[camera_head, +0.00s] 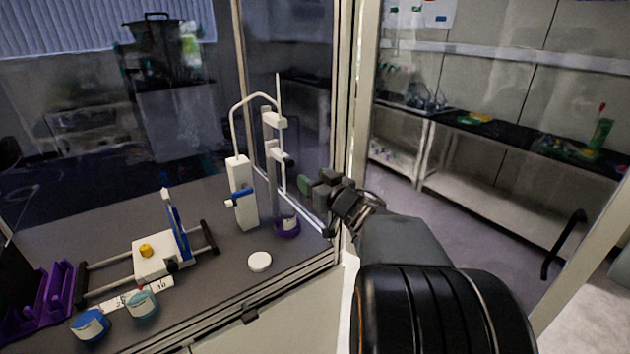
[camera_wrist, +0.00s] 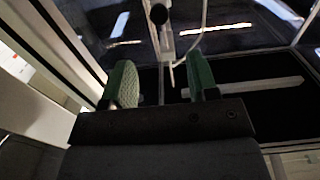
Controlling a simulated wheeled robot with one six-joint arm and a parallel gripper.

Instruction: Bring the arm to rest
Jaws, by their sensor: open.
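My gripper (camera_head: 306,185) is raised at the right edge of the glass cabinet, beside the tall white stand (camera_head: 270,150). In the wrist view its two green fingers (camera_wrist: 162,85) are spread apart with nothing between them. My arm reaches from the lower right of the head view up to the cabinet's opening. Beyond the fingers, the wrist view shows a black knob and a thin white rod (camera_wrist: 168,45).
A white device with a bent tube (camera_head: 241,190), a purple-based vial (camera_head: 287,226), a white cap (camera_head: 260,261) and a sliding rig (camera_head: 155,262) stand on the dark cabinet floor (camera_head: 215,290). A purple rack (camera_head: 45,300) is at left. The cabinet's frame post (camera_head: 350,100) rises close to my arm.

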